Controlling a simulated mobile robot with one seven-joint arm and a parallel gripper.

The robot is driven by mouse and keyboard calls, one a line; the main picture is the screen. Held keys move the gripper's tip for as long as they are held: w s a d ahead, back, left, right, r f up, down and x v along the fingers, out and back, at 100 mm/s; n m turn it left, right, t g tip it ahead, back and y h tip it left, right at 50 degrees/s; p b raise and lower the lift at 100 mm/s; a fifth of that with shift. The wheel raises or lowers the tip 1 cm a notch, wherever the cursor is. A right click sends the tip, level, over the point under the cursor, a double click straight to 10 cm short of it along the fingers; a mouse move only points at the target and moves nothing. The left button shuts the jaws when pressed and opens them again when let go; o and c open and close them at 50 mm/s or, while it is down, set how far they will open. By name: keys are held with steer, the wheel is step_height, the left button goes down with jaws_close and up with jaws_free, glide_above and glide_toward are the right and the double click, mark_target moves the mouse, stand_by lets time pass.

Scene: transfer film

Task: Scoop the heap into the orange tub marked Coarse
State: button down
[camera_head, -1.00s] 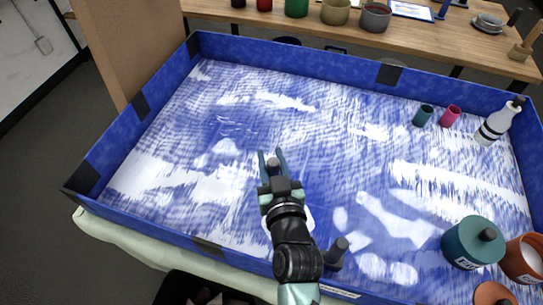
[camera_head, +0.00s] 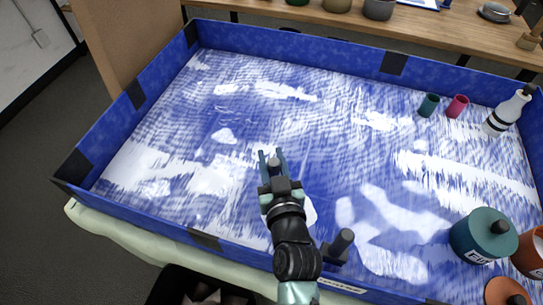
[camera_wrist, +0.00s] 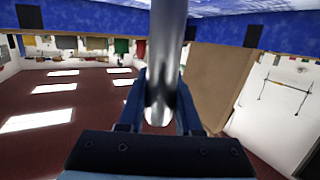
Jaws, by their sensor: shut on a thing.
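My gripper (camera_head: 270,158) is over the left middle of the blue-walled tray. In the wrist view its fingers (camera_wrist: 160,95) are shut on a shiny metal rod-like handle (camera_wrist: 168,50); the tool's far end is out of view. The orange tub (camera_head: 532,255) stands at the lower right, cut off by the picture edge, its label only partly visible. A small white patch (camera_head: 223,136) lies left of my gripper; I cannot tell whether it is the heap or a reflection. Another white shape (camera_head: 309,211) is partly hidden behind my arm.
A lidded teal tub (camera_head: 478,240) stands left of the orange one, with an orange round thing (camera_head: 508,292) in front. A dark upright handle (camera_head: 341,241) is near the front wall. Small teal (camera_head: 429,105) and pink (camera_head: 457,106) cups and a white bottle (camera_head: 508,112) stand back right.

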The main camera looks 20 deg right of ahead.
steer(key=shift+f+b, duration=1.6)
steer(key=shift+f, duration=0.1)
step_height(320, 180, up, 16)
steer(key=p, duration=1.3)
steer(key=shift+f, duration=0.15)
